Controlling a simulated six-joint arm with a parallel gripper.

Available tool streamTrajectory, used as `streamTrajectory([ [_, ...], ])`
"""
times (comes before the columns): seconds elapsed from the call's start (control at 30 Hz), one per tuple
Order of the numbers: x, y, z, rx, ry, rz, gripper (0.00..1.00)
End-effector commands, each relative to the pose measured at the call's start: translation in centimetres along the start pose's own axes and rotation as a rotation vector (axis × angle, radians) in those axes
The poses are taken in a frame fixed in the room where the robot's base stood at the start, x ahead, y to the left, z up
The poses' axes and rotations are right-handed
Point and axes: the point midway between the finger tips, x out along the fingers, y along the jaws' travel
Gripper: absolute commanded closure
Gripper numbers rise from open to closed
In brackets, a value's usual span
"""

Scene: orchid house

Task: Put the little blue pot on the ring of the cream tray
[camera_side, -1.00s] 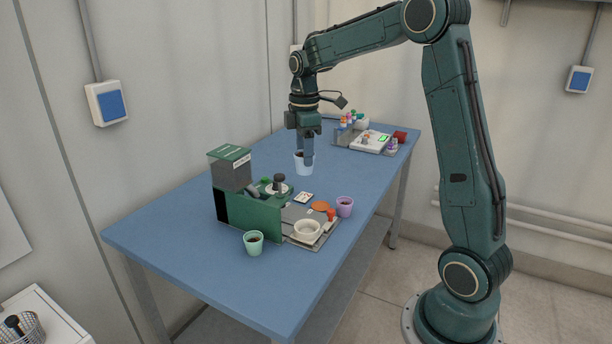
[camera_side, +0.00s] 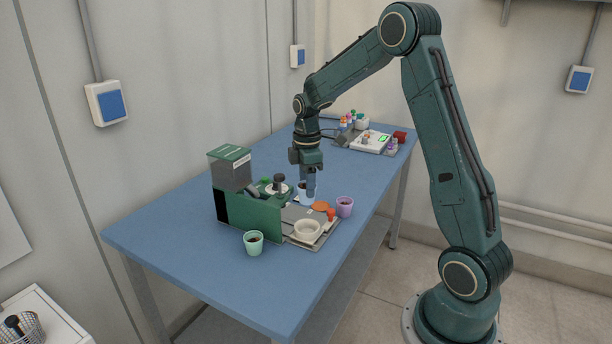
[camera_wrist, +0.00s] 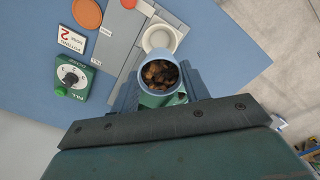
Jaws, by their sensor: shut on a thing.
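My gripper (camera_side: 310,190) is shut on the little blue pot (camera_side: 303,199), which is partly hidden behind a finger in the side view. In the wrist view the pot (camera_wrist: 158,74) sits between the fingers, with brown chunky filling showing inside its rim. The cream tray (camera_side: 307,230) is a round, raised-rim piece on a grey plate at the front of the green machine. The pot is held behind it in the side view. In the wrist view the cream tray (camera_wrist: 159,36) shows just past the pot, which overlaps its near edge in the picture.
The green machine (camera_side: 247,214) with its dial stands left of the gripper. An orange disc (camera_side: 321,206) and red knob (camera_side: 331,214) are close by. A purple pot (camera_side: 345,207) stands right; a mint pot (camera_side: 253,244) stands in front.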

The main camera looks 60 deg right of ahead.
Motion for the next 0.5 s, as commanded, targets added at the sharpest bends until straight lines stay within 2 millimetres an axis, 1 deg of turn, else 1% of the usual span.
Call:
streamTrajectory([
  [0.03,1.1,-0.1,0.0,0.000,-0.002,-0.005,0.76],
  [0.2,4.0,-0.1,0.0,0.000,-0.002,-0.005,0.76],
  [0.33,5.4,0.0,0.0,0.000,-0.001,-0.002,0.76],
  [0.5,5.9,0.0,0.0,0.000,0.000,0.000,0.76],
])
